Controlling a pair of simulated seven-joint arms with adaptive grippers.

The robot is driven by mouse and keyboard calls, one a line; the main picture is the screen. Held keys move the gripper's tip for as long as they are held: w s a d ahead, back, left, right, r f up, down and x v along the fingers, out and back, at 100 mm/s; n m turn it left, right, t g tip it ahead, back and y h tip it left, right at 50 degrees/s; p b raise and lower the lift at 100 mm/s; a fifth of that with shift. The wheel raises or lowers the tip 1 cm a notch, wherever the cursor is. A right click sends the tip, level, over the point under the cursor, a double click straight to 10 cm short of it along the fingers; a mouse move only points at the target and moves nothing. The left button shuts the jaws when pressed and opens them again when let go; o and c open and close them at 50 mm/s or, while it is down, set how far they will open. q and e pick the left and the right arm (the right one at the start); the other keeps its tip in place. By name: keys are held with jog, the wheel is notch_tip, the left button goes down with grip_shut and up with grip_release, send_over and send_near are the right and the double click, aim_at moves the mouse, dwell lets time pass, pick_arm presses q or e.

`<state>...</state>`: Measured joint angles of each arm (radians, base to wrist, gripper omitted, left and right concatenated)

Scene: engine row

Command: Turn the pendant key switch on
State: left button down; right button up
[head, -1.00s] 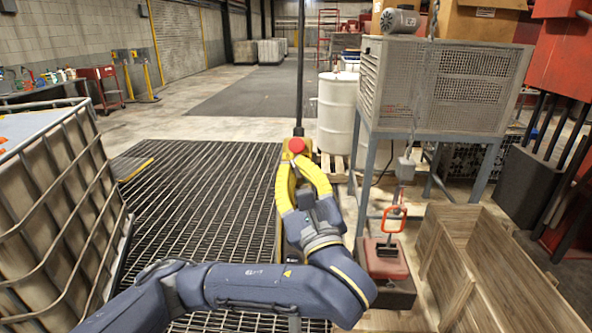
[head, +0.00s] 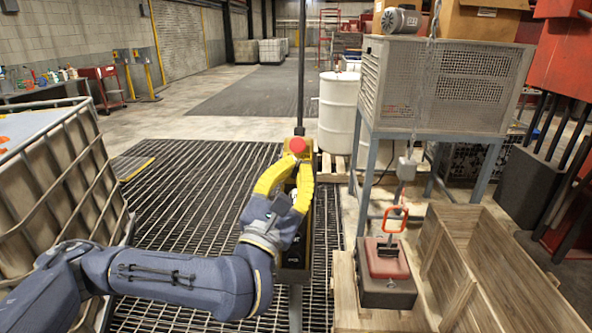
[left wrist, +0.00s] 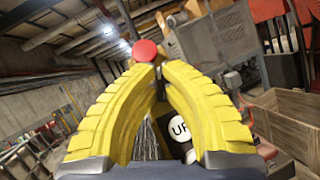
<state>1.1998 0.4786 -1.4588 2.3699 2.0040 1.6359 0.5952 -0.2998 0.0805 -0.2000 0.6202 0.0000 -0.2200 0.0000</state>
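The pendant (head: 293,262) is a dark, upright box hanging from a black cable, with a yellow top and a red button (head: 298,145). A round white "UP" label (left wrist: 180,128) on it shows between my fingers in the left wrist view. My left gripper (head: 296,163) has its yellow fingertips at the pendant's upper front, just below the red button. In the left wrist view the fingertips (left wrist: 160,76) nearly meet around a small dark piece, which looks like the key. The key's position is mostly hidden by the fingers. My right gripper is not in view.
A wire-caged tank (head: 62,190) stands at the left. A red block with an orange hook (head: 388,262) and an open wooden crate (head: 490,265) are at the right, below a grey mesh cabinet (head: 440,85). Floor grating lies around the pendant.

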pick_arm(q)
jog(key=shift+r+m+g+h, duration=0.1)
jog(key=shift+m+g+h, duration=0.75)
jog(key=shift+m, duration=0.45)
jog(key=shift+m+h, duration=0.25)
jog(key=shift+m, duration=0.05)
jog(key=c, duration=1.8)
grip_release()
jog(key=shift+n+t, duration=0.25)
jog(key=shift+n, duration=0.15)
